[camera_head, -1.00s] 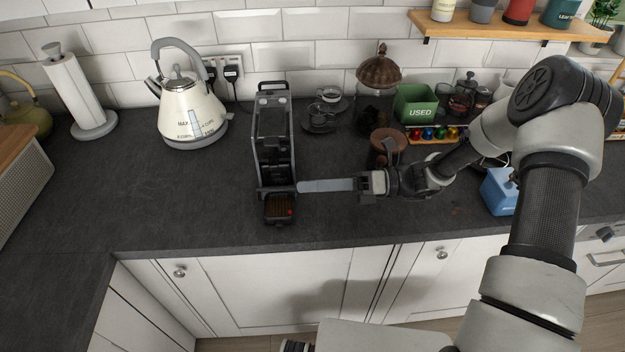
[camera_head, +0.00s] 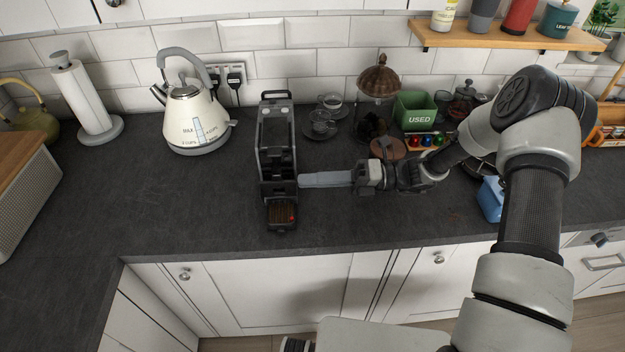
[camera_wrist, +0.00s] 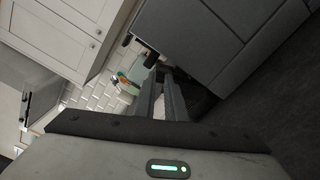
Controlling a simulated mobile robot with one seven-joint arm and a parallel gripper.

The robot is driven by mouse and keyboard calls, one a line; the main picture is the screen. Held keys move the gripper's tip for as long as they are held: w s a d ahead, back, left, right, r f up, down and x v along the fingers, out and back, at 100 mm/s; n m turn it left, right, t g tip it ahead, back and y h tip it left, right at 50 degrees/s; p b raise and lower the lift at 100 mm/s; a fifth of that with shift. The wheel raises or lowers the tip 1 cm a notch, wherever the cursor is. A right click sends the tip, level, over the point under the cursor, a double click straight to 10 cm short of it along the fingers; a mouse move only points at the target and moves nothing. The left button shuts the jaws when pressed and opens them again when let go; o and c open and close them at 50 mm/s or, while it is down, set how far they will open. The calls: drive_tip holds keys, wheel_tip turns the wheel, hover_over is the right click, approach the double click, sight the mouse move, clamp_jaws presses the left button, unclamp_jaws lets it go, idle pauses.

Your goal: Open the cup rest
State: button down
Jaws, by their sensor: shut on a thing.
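The black and grey coffee machine (camera_head: 277,128) stands on the worktop with its front towards me. Its cup rest (camera_head: 279,188) appears as a dark grey piece across the lower front, above a brown drip tray (camera_head: 281,213). My gripper (camera_head: 302,180) reaches in from the right, its long grey fingers shut at the cup rest's right edge. The fingers partly hide that edge, and the cup rest's exact tilt is unclear. In the wrist view the closed fingers (camera_wrist: 165,90) meet the edge of the machine's dark side panel (camera_wrist: 205,40).
A cream kettle (camera_head: 197,118) stands left of the machine, and glass cups (camera_head: 322,122) on saucers behind to its right.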

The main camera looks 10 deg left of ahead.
drive_tip(key=c, duration=1.8)
unclamp_jaws()
drive_tip(key=b+v, duration=0.2)
drive_tip(key=v, duration=1.5)
drive_tip(key=shift+d, duration=0.25)
drive_tip(key=s+a+r+n+t+h+p, duration=0.1)
drive_tip(key=s+r+n+h, duration=0.9)
drive_tip(key=r+n, duration=0.25)
drive_tip(key=s+d+r+n+t+h, duration=0.3)
drive_tip(key=s+r+n+t, duration=0.1)
drive_tip(key=s+n, duration=0.2)
drive_tip(key=s+d+r+n+t+h+p, duration=0.1)
drive_tip(key=s+d+r+n+t+h, duration=0.3)
drive_tip(key=n, duration=0.5)
drive_tip(key=s+r+t, duration=0.1)
drive_tip(key=s, duration=0.1)
drive_tip(key=shift+s, duration=0.3)
